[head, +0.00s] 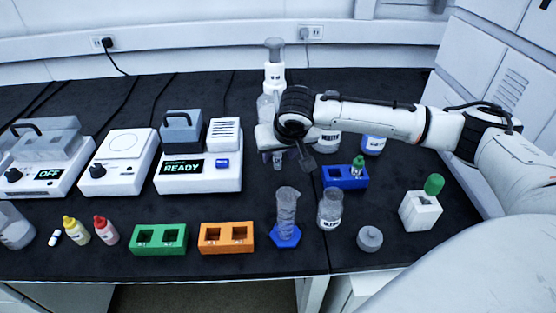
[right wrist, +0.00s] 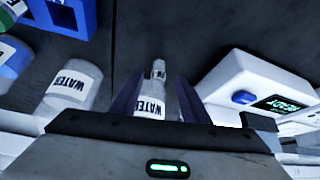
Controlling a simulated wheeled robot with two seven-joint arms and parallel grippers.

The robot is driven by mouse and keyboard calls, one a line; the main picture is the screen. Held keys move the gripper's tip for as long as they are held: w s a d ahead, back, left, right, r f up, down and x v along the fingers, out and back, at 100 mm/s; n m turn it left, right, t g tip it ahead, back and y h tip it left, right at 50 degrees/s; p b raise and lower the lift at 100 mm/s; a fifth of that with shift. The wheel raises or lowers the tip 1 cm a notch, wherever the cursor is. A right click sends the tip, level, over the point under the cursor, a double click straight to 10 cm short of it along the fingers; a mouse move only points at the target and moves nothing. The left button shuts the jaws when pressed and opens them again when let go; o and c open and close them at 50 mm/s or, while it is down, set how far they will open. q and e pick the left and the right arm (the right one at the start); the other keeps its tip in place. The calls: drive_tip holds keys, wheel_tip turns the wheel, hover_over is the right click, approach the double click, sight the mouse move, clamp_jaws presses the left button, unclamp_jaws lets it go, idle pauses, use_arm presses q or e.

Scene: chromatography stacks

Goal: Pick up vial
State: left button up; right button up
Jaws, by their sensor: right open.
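My right gripper (head: 284,156) reaches in from the right, pointing down over the black bench. Its fingers are open in the right wrist view (right wrist: 158,88). A small clear vial with a white WATER label (right wrist: 151,106) shows between the fingers, with a gap on each side; I cannot tell its depth. In the head view the gripper partly hides this vial (head: 277,160). My left gripper is out of view.
A white READY device (head: 200,182) stands left of the gripper. A graduated cylinder (head: 286,212), a beaker (head: 330,208) and an orange rack (head: 226,238) are in front.

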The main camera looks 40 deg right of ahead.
sight(279, 154)
drive_tip(key=x, duration=0.4)
drive_tip(key=shift+w+d+f, duration=0.15)
drive_tip(key=shift+w+d, duration=0.15)
drive_tip(key=shift+w, duration=0.1)
clamp_jaws()
